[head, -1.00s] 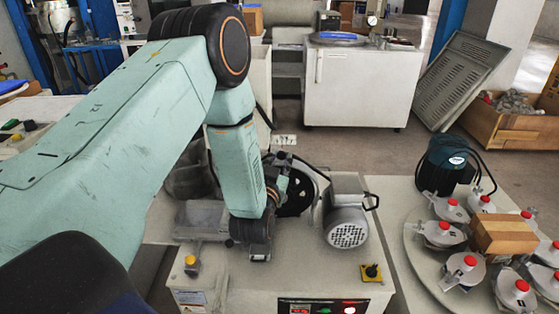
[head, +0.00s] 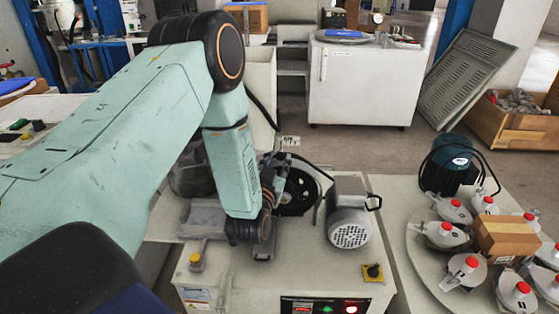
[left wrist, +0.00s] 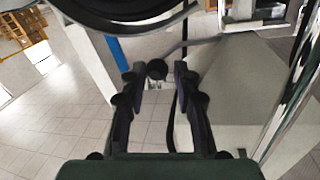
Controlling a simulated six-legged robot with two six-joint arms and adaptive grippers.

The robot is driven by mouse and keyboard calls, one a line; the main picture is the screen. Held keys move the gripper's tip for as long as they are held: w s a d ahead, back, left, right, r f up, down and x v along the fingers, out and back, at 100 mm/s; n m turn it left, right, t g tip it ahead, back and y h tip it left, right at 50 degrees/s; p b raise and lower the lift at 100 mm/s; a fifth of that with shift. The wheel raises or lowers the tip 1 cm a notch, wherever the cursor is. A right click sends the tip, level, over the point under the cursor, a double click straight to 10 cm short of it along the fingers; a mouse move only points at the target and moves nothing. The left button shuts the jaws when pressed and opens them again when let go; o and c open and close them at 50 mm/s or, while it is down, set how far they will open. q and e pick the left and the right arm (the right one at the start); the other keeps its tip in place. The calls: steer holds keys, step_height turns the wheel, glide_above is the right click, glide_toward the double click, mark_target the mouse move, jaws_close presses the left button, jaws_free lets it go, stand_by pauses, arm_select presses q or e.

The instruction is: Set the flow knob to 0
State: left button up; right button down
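My left gripper (left wrist: 157,72) is open in the left wrist view, its two dark fingers apart. A round black knob (left wrist: 156,69) shows between the fingertips, with a narrow gap on each side; I cannot tell its depth. I see no label or scale on it, so its setting cannot be read. In the head view my left gripper (head: 274,170) is small and dark beside the black wheel (head: 298,192) on the machine, partly hidden by my wrist. Another black knob on a yellow plate (head: 373,273) sits at the machine's right front. My right gripper is not in view.
A grey motor (head: 349,226) stands right of the wheel. The front panel has a red display (head: 302,309) and lit buttons. A yellow button (head: 195,258) is at the left. A round table (head: 425,262) with several red-capped parts stands at the right.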

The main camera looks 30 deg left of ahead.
arm_select(q)
steer(key=o, duration=0.3)
steer(key=shift+s+a, duration=0.1)
